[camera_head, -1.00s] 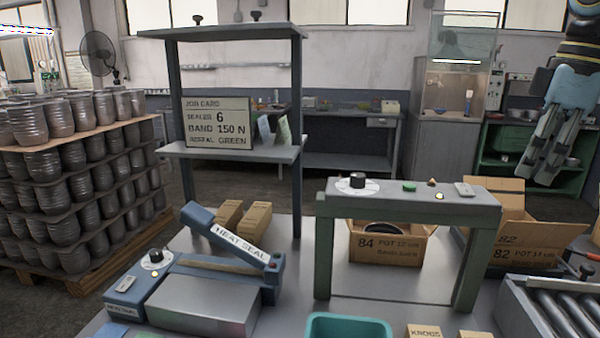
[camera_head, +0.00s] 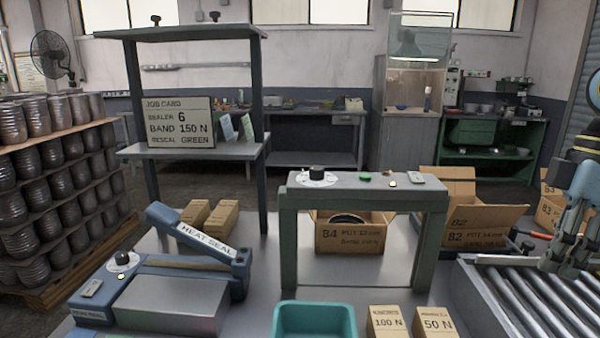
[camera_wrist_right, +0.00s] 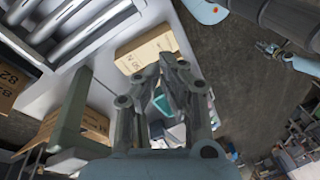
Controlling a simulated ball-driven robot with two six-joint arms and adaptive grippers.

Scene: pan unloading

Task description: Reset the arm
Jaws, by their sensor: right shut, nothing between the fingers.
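My right gripper (camera_head: 560,262) is at the right edge of the head view, above the roller conveyor (camera_head: 520,300). Its fingers are together with nothing between them. They also show at the middle of the right wrist view (camera_wrist_right: 168,65), pointing up in that picture. In that view a small pale-blue and dark jointed part (camera_wrist_right: 268,48) at the upper right looks like my left gripper, too small to read. No left arm shows in the head view.
A blue heat sealer (camera_head: 165,270) is at left, a teal bin (camera_head: 315,318) at front. Small boxes marked 100 N (camera_head: 387,322) and 50 N (camera_head: 434,322) stand beside the bin.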

